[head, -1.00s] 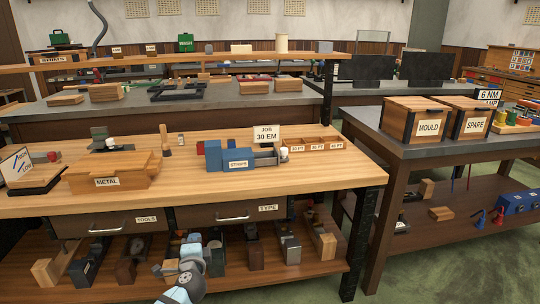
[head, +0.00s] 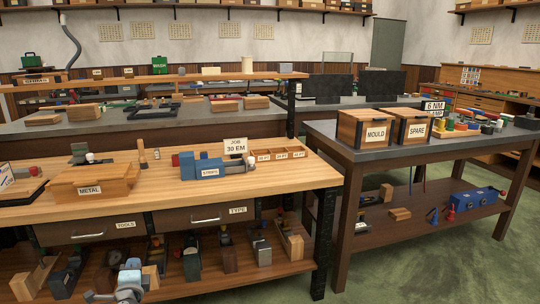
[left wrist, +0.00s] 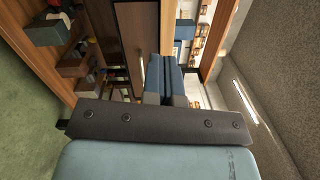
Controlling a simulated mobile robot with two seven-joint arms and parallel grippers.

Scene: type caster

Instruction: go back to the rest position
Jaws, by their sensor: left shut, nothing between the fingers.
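My left gripper (head: 132,265) shows low at the bottom left of the head view, in front of the workbench's lower shelf. Only a small part of this arm, light blue and grey, is in the picture. In the left wrist view the two blue-grey fingers (left wrist: 163,68) lie together, shut with nothing between them. Beyond them are the wooden bench and shelf parts, seen sideways. I cannot tell the exact gap between the fingers and the bench. My right gripper is in neither view.
The wooden workbench (head: 290,183) carries a METAL box (head: 92,182), a blue STICKS block (head: 200,167) and a JOB 30 EM sign (head: 235,147). To the right, a dark table (head: 330,130) holds MOULD (head: 365,130) and SPARE (head: 411,127) boxes. Green floor (head: 430,265) is clear at lower right.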

